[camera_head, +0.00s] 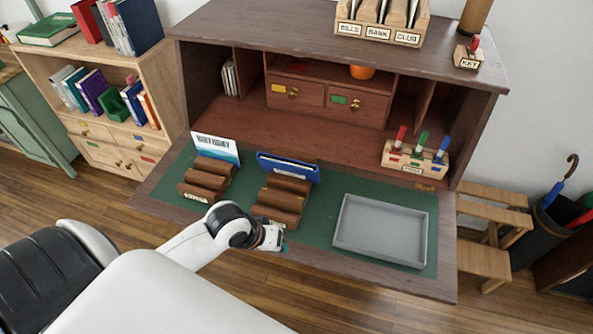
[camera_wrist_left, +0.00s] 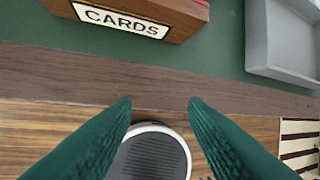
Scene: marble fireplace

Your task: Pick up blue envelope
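The blue envelope (camera_head: 288,168) stands in the back of the right wooden rack (camera_head: 283,196) on the green desk surface in the head view. My left gripper (camera_head: 274,240) is by the desk's front edge, just in front of that rack and apart from the envelope. In the left wrist view its two green fingers (camera_wrist_left: 158,103) are spread with nothing held between them. The rack labelled CARDS (camera_wrist_left: 135,18) shows at the top of that view; the envelope cannot be made out there. My right gripper is not in view.
A second rack (camera_head: 205,180) with a white-and-blue paper (camera_head: 216,148) stands to the left. A grey tray (camera_head: 382,232) lies to the right, also in the left wrist view (camera_wrist_left: 285,35). A pen holder (camera_head: 413,161) stands behind the tray. Cubbies and drawers rise behind.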

